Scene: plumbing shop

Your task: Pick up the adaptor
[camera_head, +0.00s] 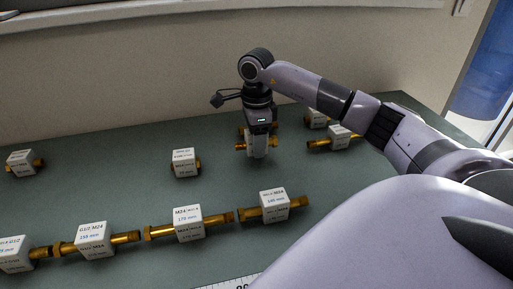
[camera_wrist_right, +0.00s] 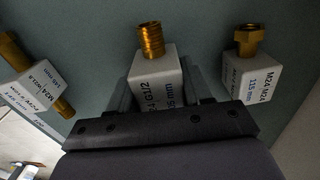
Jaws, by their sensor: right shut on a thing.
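My right gripper (camera_head: 257,148) reaches down at the back middle of the table. It is shut on an adaptor, a white labelled block with brass threaded ends; one brass end (camera_head: 240,147) sticks out left of the fingers. In the right wrist view the held adaptor (camera_wrist_right: 158,66) sits between the fingers, its gold thread pointing away, its label partly reading G1/2. The gripper hides much of it in the head view. I cannot tell whether it touches the table. My left gripper is not in view.
The green table (camera_head: 120,200) holds several similar adaptors. A front row includes M24 blocks (camera_head: 188,222) and (camera_head: 274,204). Single ones stand at the back left (camera_head: 21,162) and middle (camera_head: 184,163). Others (camera_head: 340,136) stand close right of the gripper. A wall closes off the back.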

